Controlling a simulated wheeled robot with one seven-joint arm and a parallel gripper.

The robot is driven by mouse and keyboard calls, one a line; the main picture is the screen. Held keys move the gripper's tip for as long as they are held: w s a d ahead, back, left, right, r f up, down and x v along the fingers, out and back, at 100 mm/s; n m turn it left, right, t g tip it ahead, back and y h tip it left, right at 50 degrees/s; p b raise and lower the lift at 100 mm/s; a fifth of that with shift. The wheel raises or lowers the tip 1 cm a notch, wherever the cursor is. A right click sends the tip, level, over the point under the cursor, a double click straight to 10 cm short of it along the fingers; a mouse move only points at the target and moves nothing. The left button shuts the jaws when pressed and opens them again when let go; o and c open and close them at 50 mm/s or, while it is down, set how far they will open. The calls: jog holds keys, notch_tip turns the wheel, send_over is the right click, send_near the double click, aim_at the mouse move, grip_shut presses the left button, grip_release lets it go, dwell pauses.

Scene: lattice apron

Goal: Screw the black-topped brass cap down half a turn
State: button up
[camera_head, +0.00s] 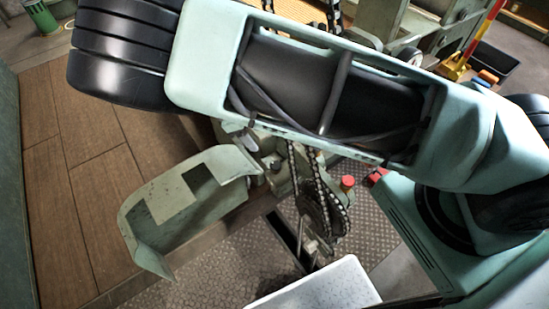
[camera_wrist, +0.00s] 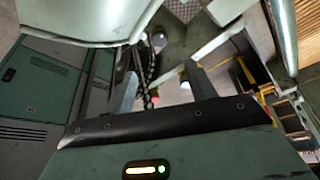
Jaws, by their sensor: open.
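I cannot pick out the black-topped brass cap in either view. It may be hidden behind my arm or too small to tell. My gripper (camera_wrist: 163,80) shows in the wrist view, open, with its two grey fingers apart and nothing visible held between them. A chain (camera_wrist: 150,65) runs behind the fingers. In the head view my arm spans the upper picture and my gripper cannot be made out. Below the arm is a machine part with a chain (camera_head: 322,185) and a red-topped knob (camera_head: 348,183).
A worn green metal guard (camera_head: 170,215) stands left of the chain. A white speckled panel (camera_head: 318,288) is at the bottom. Brown planks (camera_head: 60,200) lie at left. A yellow and red post (camera_head: 478,40) stands at upper right. Patterned metal floor (camera_head: 225,275) looks clear.

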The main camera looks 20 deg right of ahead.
aim_at(275, 165)
jog(key=p+x, duration=0.2)
jog(key=x, duration=1.3)
jog(key=c, duration=1)
